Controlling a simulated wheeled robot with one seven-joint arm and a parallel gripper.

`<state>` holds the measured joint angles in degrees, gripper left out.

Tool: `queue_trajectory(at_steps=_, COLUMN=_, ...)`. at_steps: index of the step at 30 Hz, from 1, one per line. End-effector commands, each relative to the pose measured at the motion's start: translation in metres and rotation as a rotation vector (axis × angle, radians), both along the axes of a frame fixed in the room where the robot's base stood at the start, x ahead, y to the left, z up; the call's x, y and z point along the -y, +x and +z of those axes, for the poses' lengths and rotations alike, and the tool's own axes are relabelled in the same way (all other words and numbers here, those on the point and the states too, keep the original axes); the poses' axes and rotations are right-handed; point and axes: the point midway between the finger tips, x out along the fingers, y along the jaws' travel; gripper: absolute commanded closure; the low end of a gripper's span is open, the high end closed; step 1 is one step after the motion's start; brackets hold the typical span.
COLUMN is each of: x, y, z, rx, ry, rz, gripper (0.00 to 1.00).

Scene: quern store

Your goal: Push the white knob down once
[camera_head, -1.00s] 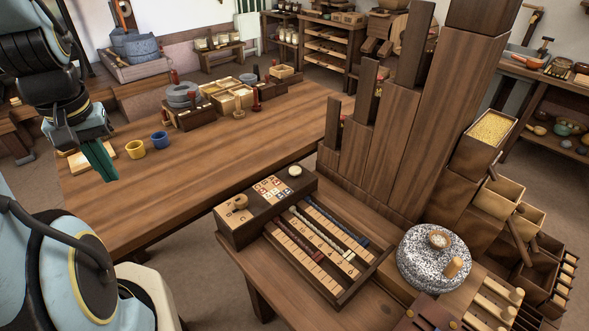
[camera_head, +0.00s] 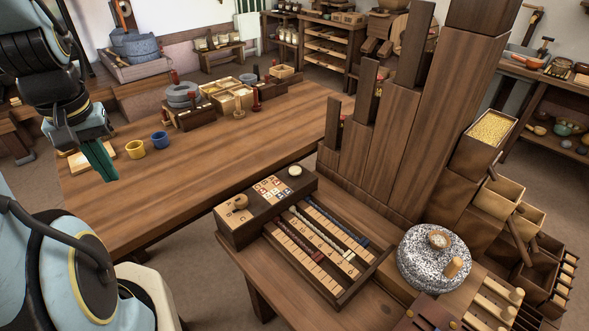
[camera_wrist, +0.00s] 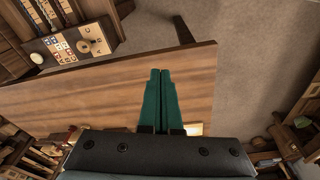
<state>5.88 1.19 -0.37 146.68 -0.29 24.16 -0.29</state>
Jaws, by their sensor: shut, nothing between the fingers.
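The white knob (camera_head: 295,170) is a small round cap on the dark wooden box (camera_head: 265,225), at its back right corner. In the wrist view the white knob (camera_wrist: 37,58) is at the upper left. My gripper (camera_head: 112,180) is at the left in the head view, above the left end of the long table and well apart from the knob. Its green fingers are shut and empty; they show together in the wrist view (camera_wrist: 162,72).
The box also carries a wooden knob (camera_head: 240,202) and colored tiles (camera_head: 271,188). Tall wooden posts (camera_head: 385,150) rise behind. Yellow (camera_head: 135,149) and blue (camera_head: 159,140) cups stand near my gripper.

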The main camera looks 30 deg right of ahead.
Motion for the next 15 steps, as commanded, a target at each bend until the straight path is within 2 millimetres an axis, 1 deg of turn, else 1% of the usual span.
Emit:
queue_trajectory(at_steps=5, x=0.005, y=0.005, z=-0.001, rx=0.009, ry=-0.006, rz=-0.016, gripper=1.00)
queue_trajectory(at_steps=8, x=0.021, y=0.018, z=-0.003, rx=0.035, ry=-0.022, rz=-0.058, gripper=1.00)
queue_trajectory(at_steps=11, x=0.050, y=0.040, z=-0.007, rx=0.083, ry=-0.048, rz=-0.127, gripper=1.00)
queue_trajectory(at_steps=14, x=0.088, y=0.067, z=-0.012, rx=0.150, ry=-0.076, rz=-0.213, gripper=1.00)
queue_trajectory(at_steps=15, x=0.104, y=0.076, z=-0.015, rx=0.178, ry=-0.085, rz=-0.248, gripper=1.00)
